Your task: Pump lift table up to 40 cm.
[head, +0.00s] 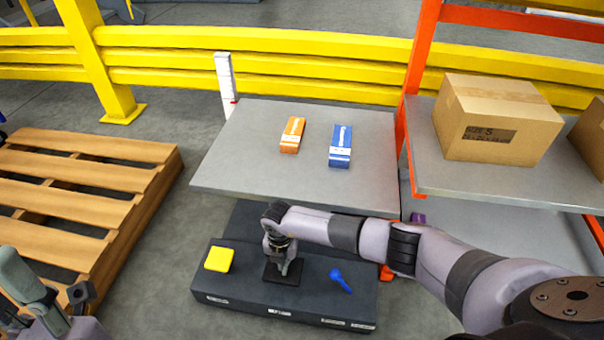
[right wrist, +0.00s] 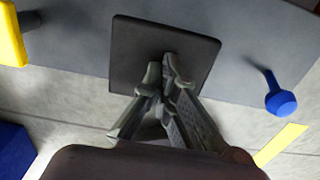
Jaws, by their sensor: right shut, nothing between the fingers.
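The lift table's grey top (head: 225,170) stands raised above its dark base (head: 240,290). A white upright scale (head: 225,80) with a red mark stands at its back left corner; its numbers are too small to read. On the base are a black pedal (head: 273,280), a yellow block (head: 219,259) and a blue lever with a round knob (head: 341,281). My right gripper (head: 284,272) points down at the black pedal, shut and empty. In the right wrist view its fingertips (right wrist: 168,68) are over the pedal plate (right wrist: 130,50); contact cannot be told. My left gripper (head: 50,290) is at the lower left, partly cut off.
An orange box (head: 292,134) and a blue box (head: 340,147) lie on the table top. A wooden pallet (head: 80,190) is at left, yellow guard rails (head: 300,65) run behind. An orange-framed shelf (head: 500,190) with a cardboard carton (head: 495,120) stands at right.

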